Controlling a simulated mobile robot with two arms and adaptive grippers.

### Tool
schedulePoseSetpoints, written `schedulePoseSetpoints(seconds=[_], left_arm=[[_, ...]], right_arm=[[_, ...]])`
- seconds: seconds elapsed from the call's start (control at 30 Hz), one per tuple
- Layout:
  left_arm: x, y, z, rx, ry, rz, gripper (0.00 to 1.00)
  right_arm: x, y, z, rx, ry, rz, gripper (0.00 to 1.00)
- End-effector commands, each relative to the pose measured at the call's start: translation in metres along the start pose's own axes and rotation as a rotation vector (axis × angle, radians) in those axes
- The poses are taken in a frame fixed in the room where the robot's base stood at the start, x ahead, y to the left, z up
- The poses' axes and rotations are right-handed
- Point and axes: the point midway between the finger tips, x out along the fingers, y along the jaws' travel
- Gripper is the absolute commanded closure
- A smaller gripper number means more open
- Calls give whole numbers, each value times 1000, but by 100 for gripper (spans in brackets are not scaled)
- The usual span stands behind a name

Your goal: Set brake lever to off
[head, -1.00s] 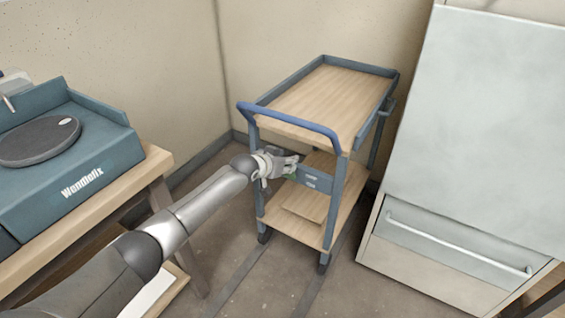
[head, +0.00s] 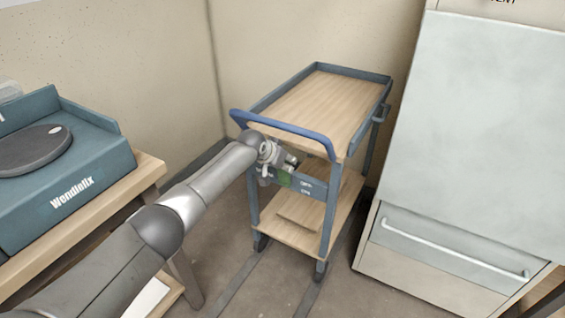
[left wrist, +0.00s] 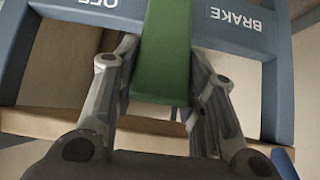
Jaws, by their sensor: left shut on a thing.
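The brake lever is a green bar (left wrist: 165,50) on the blue-grey panel (left wrist: 232,42) of a trolley. In the left wrist view it stands between the upside-down words OFF on the left and BRAKE on the right. In the head view the lever (head: 284,179) is a small green patch below my gripper. My left gripper (head: 284,162) is at the panel, under the trolley's blue handle. Its fingers are on both sides of the lever and shut on it. The lever's exact setting is hard to tell. My right gripper is not in view.
The trolley has a wooden top shelf (head: 318,105) and a lower shelf (head: 290,232). Its blue push handle (head: 285,123) is just above my gripper. A white cabinet (head: 490,130) stands to the right, a bench with a blue machine (head: 75,180) to the left. Floor in front is free.

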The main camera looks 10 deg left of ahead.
Motion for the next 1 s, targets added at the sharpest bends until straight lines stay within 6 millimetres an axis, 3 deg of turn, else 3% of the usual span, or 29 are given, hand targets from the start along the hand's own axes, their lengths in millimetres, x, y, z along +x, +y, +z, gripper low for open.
schedulePoseSetpoints(seconds=[0.17, 0.2, 0.33, 0.77, 1.0], left_arm=[[0, 0, 1, 0, -2, 0, 100], [0, 0, 1, 0, -2, 0, 56], [0, 0, 0, 1, -1, 0, 39], [-3, 0, 0, 1, 1, 0, 39], [-20, 0, 0, 2, 2, 2, 39]], right_arm=[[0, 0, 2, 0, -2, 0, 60], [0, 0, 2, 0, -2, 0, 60], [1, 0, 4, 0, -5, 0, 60], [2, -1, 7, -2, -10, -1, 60], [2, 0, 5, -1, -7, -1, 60]])
